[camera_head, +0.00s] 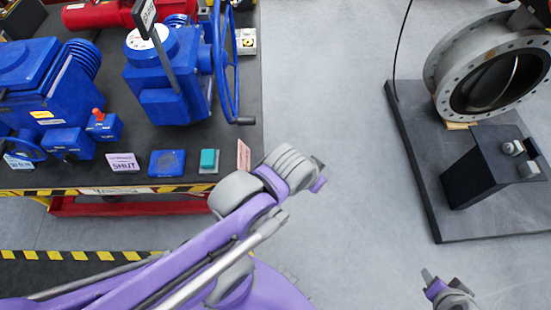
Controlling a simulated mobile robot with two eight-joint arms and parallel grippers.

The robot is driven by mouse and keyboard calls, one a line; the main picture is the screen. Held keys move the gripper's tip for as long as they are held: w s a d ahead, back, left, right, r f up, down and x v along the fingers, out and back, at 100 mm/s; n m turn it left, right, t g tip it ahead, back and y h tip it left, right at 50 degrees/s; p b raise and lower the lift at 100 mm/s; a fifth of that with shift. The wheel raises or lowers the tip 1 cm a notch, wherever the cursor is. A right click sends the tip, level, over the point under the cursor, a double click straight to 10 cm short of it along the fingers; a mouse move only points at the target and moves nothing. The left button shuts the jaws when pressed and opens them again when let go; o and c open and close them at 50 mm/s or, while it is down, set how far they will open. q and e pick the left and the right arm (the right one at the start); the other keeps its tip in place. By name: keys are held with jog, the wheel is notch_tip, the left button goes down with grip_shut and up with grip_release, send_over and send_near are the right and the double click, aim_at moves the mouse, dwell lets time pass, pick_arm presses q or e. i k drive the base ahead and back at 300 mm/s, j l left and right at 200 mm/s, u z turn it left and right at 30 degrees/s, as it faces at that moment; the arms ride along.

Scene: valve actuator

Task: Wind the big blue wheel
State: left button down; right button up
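The big blue wheel (221,62) stands nearly edge-on on the right side of a blue valve actuator (170,85) at the upper left. A dark handle (243,121) sticks out to the right from its lower rim. My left gripper (318,177) is at the end of the purple arm, right of the bench edge and below the wheel, apart from it. Its fingers are small and turned away, so I cannot tell its opening. My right gripper (430,280) shows at the bottom right over the floor, far from the wheel; its opening is unclear.
The dark bench (120,138) also holds a second blue actuator (50,90) with a small blue wheel (25,148), a SHUT sign (123,162) and a teal block (208,160). A large flanged valve (490,70) stands on a dark platform at right. Grey floor lies clear between.

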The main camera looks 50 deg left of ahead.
aim_at(220, 57)
jog(key=i+l+u, duration=0.15)
jog(key=l+u, duration=0.15)
jog(key=u, duration=0.15)
jog(key=i+l+u, duration=0.15)
jog(key=l+u, duration=0.2)
jog(key=u, duration=1.85)
jog(key=i+l+u, duration=0.25)
jog(key=l+u, duration=0.25)
jog(key=j, duration=0.1)
